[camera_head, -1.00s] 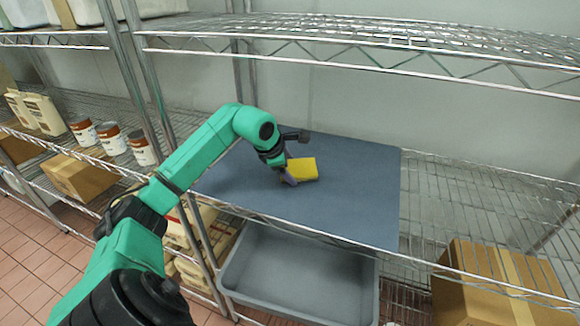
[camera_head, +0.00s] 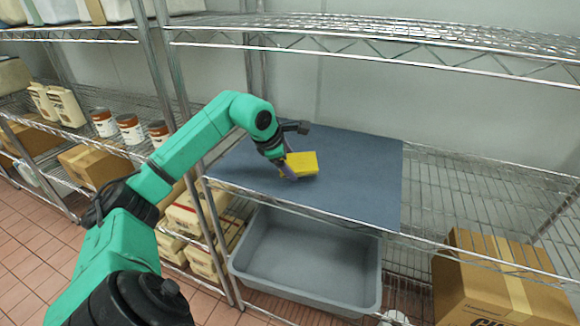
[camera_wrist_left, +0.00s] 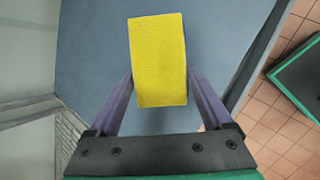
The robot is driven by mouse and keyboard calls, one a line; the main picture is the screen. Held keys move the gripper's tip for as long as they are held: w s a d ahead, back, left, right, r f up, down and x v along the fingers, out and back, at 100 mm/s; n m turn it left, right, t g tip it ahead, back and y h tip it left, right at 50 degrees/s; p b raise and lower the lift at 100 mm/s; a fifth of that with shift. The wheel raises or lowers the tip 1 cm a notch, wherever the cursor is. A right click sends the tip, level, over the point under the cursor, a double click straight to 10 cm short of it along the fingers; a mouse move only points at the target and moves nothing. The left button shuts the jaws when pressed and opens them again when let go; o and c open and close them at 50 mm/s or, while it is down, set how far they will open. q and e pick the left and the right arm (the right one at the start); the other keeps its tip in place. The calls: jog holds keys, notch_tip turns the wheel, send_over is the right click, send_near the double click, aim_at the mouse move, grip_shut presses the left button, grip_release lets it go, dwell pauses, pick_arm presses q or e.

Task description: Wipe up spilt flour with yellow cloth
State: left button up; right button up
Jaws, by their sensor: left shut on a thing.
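The yellow cloth (camera_head: 303,162) is a flat folded block over the blue-grey mat (camera_head: 350,190) on the middle shelf. My left gripper (camera_head: 287,170) is shut on the cloth's near edge, at the left of it in the head view. In the left wrist view the cloth (camera_wrist_left: 159,60) sticks out beyond the two purple fingers of the left gripper (camera_wrist_left: 158,100). I cannot tell whether the cloth touches the mat. No flour can be made out on the visible mat. My right gripper is not in view.
A wire shelf (camera_head: 400,40) hangs above the mat. A grey tub (camera_head: 305,265) stands below it, with a cardboard box (camera_head: 490,280) at the lower right. Cans (camera_head: 130,128) and jugs (camera_head: 65,107) stand on the left rack, past a metal post. The wire shelf right of the mat is bare.

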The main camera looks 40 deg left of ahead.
pick_arm(q)
jog(key=shift+w+a+r+p, duration=0.1)
jog(key=shift+w+r+p, duration=0.3)
jog(key=shift+r, duration=0.3)
jog(key=r, duration=0.1)
jog(key=r+p, duration=0.1)
jog(key=r, duration=0.1)
jog(key=shift+s+r+p, duration=0.15)
jog(key=shift+s+p, duration=0.1)
jog(key=shift+p, duration=0.15)
jog(key=shift+w+r, duration=0.15)
jog(key=shift+r, duration=0.15)
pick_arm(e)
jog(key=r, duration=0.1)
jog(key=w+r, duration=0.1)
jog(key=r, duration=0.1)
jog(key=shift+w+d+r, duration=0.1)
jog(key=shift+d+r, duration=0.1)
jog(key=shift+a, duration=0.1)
